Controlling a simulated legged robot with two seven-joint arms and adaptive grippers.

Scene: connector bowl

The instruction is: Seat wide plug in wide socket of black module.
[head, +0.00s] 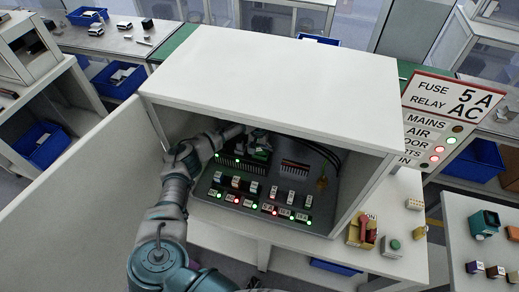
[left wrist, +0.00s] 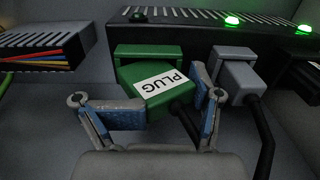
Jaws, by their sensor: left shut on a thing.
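The wide plug (left wrist: 150,84) is green with a white PLUG label. In the left wrist view it lies between the two blue-padded fingers of my left gripper (left wrist: 168,98), which is shut on it. Its front meets the green wide socket (left wrist: 149,52) on the black module (left wrist: 185,33). How deep it sits is hidden. A dark cable runs from its back. In the head view my left gripper (head: 237,133) reaches into the white cabinet, where the plug is too small to make out clearly. My right gripper is not in view.
A grey plug (left wrist: 236,80) with a black cable stands close to the right finger. A dark vented box (left wrist: 42,50) with coloured wires is at left. The cabinet (head: 275,75) has a roof and side walls around my arm. Small switches (head: 256,187) line its floor.

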